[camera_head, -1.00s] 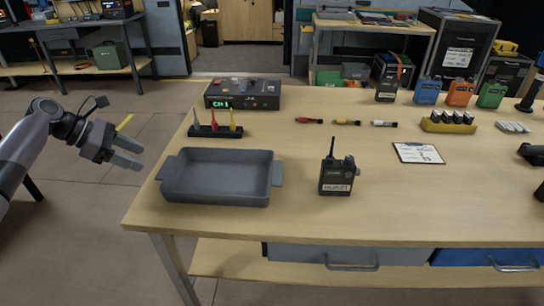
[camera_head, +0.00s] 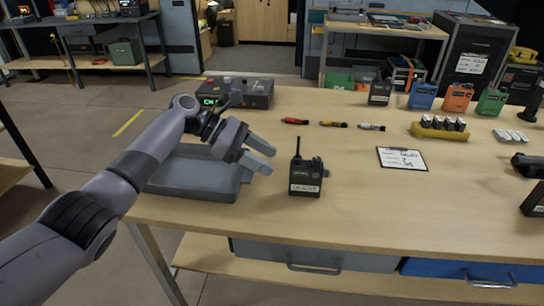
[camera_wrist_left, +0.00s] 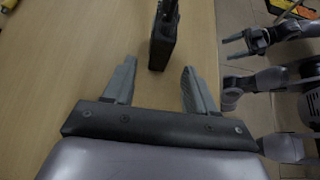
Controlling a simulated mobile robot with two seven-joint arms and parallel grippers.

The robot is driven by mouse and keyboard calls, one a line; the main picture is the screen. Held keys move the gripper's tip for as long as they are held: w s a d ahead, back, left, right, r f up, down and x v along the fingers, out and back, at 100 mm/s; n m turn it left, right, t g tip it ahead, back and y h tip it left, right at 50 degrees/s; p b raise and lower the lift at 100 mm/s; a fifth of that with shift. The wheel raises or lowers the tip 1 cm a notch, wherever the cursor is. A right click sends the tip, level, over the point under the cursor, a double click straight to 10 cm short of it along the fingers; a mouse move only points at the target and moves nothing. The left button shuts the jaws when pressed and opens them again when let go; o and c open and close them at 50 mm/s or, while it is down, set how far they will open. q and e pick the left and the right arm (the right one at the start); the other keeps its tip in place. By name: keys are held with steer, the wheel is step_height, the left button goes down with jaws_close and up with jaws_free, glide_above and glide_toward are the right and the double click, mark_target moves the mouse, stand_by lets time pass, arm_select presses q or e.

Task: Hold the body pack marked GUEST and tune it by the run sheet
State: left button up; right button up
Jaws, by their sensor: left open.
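The dark body pack (camera_head: 306,178) stands upright on the wooden table, antenna up, with a white label on its front that seems to read GUEST. The run sheet (camera_head: 402,159) is a small clipboard lying flat to the right of it. My left gripper (camera_head: 268,158) is open and empty, just left of the body pack and apart from it. In the left wrist view the body pack (camera_wrist_left: 164,42) is ahead of the two spread fingers (camera_wrist_left: 157,85), beyond their tips. My right gripper (camera_wrist_left: 236,63) shows at the right of the left wrist view, its fingers apart.
A grey tray (camera_head: 190,188) lies under my left arm. A black box with a green display (camera_head: 236,93) stands behind it. Coloured plugs (camera_head: 332,125), a yellow battery holder (camera_head: 440,133) and several other packs (camera_head: 422,97) stand further back. The table front around the pack is clear.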

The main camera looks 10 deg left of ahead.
mark_target(300, 178)
arm_select(q)
steer(key=shift+d+f+b, duration=0.4)
steer(key=shift+f+b, duration=0.05)
steer(key=shift+b, duration=0.15)
steer(key=b+x, duration=0.3)
steer(key=b, duration=0.1)
steer(key=shift+d+f+b, duration=0.25)
steer(key=shift+d+b, duration=0.05)
steer(key=shift+b, duration=0.05)
steer(key=shift+d+f+b, duration=0.2)
steer(key=shift+d+b, duration=0.1)
steer(key=shift+b, duration=0.15)
steer(key=shift+d+f+b, duration=0.2)
steer(key=shift+d+b, duration=0.1)
steer(key=shift+b, duration=0.2)
steer(key=shift+d+p, duration=0.85)
steer(key=shift+x, duration=1.1)
arm_select(e)
steer(key=shift+w+a+f, duration=0.1)
steer(key=shift+a+f, duration=0.1)
steer(key=shift+f, duration=0.5)
steer(key=shift+w+a+f, duration=0.1)
steer(key=shift+a+f, duration=0.1)
steer(key=shift+f, duration=0.5)
steer(key=shift+w+a+f, duration=0.1)
steer(key=shift+a+f, duration=0.1)
steer(key=shift+f, duration=0.5)
arm_select(q)
steer(key=shift+a+f, duration=0.1)
steer(key=shift+f, duration=0.05)
